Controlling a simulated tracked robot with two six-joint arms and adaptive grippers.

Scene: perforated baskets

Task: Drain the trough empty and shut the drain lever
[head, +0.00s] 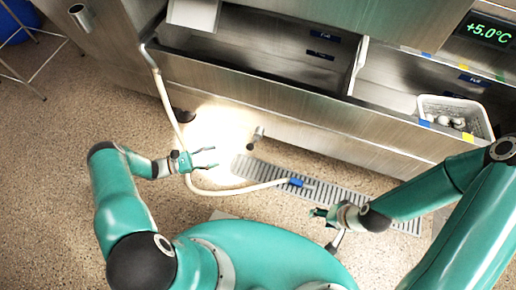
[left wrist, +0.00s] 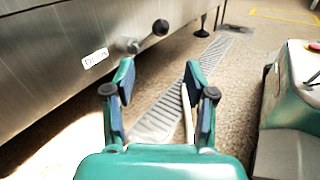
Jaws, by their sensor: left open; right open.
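The steel trough (head: 300,109) runs across the top of the head view; I cannot tell whether water stands in it. The drain lever (head: 257,134) sticks out low on its front wall. In the left wrist view the lever's black ball knob (left wrist: 160,27) shows on a short metal arm, beside a white label (left wrist: 95,58). My left gripper (head: 214,158) is open and empty, left of the lever and apart from it. The lever lies beyond its fingertips (left wrist: 157,72) in the wrist view. My right gripper (head: 320,213) is open and holds nothing, below the grate.
A pale hose (head: 167,100) hangs from the trough's left end and runs along the floor to a blue clip (head: 297,182) at the floor grate (head: 345,198). A perforated white basket (head: 455,105) with pale round items sits at the trough's right. A display (head: 490,33) reads +5.0°C.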

